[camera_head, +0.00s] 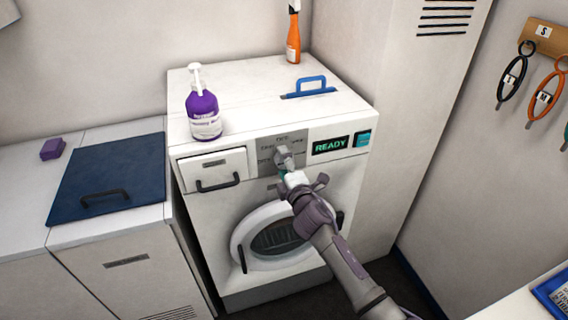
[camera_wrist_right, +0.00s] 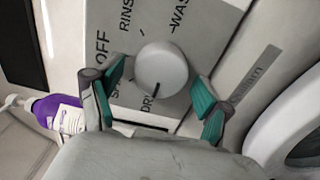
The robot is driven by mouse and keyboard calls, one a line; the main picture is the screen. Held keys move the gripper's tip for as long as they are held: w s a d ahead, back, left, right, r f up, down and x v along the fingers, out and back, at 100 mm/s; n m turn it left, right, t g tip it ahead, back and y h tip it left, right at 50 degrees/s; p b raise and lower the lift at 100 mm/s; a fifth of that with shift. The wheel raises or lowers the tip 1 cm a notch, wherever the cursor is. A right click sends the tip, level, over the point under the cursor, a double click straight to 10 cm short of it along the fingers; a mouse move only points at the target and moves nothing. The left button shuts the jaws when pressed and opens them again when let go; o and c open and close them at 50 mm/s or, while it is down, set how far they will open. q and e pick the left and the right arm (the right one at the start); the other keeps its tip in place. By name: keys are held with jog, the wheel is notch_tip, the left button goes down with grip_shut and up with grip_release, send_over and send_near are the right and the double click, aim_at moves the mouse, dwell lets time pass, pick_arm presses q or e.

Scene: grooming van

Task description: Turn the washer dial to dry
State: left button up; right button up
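The washer (camera_head: 215,240) stands in the middle of the head view, with the grey dial panel (camera_head: 263,146) on its upper front. In the right wrist view the round pale dial (camera_wrist_right: 162,68) sits on the panel among the labels OFF, RINSE, WASH, a partly hidden one starting SP, and DRY. Its dark pointer mark is turned towards the DRY label. My right gripper (camera_wrist_right: 160,86) is open, one teal-padded finger on each side of the dial, with gaps visible. In the head view my right gripper (camera_head: 284,165) covers the dial. My left gripper is out of view.
A lit READY display (camera_head: 330,145) and teal button (camera_head: 362,139) are right of the panel. A purple pump bottle (camera_head: 204,112) and orange bottle (camera_head: 293,40) stand on top. The drawer handle (camera_head: 217,184) is left, the round door (camera_head: 242,235) below.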

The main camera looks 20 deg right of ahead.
jog(key=s, duration=1.2)
jog(key=shift+d, duration=0.25)
